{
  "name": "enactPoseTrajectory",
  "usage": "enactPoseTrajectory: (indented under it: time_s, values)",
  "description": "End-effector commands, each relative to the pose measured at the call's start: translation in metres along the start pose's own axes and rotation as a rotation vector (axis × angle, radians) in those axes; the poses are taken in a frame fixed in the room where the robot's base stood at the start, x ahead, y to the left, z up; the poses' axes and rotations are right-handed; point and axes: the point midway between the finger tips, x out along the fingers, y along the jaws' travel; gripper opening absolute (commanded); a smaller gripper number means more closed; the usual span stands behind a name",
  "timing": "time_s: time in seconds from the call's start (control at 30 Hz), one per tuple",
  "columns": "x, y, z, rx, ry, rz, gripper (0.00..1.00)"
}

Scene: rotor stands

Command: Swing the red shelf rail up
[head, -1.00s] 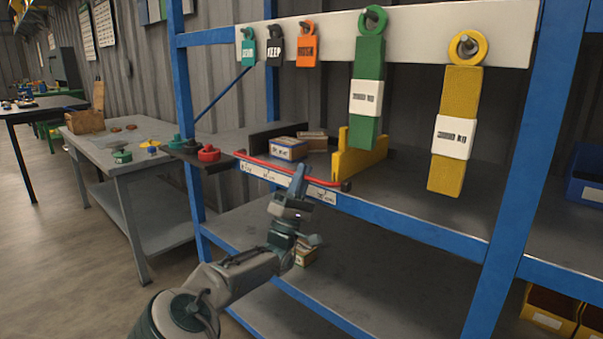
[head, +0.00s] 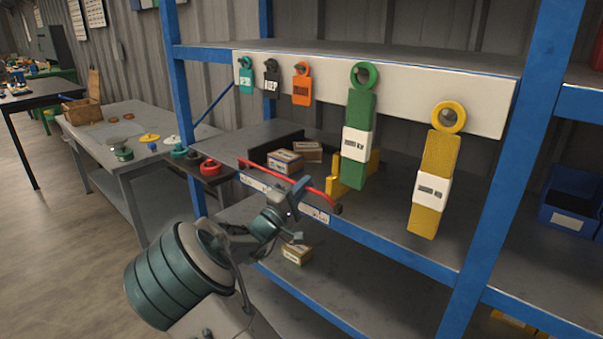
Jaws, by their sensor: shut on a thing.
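The red shelf rail (head: 262,171) is a thin bar along the front edge of the blue-framed shelf, with dark pivots at its ends. It stands a little above the labelled shelf edge. My gripper (head: 301,184) is at the right half of the rail and shut on it. The fingers and arm hide part of the rail and of the edge behind them.
Small cartons (head: 286,162) and a yellow bracket (head: 333,184) stand on the shelf behind the rail. A green tag (head: 359,108) and a yellow tag (head: 440,155) hang from the white board (head: 400,88). A grey table (head: 100,134) stands left.

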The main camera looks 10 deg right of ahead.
Motion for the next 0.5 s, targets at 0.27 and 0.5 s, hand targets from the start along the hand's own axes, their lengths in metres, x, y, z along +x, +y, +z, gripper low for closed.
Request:
enactPoseTrajectory:
  time_s: [0.27,0.5]
  values:
    - [0.012,0.011,0.001,0.0,-0.002,-0.16,0.0]
    - [0.019,0.011,0.001,0.0,-0.003,-0.294,0.0]
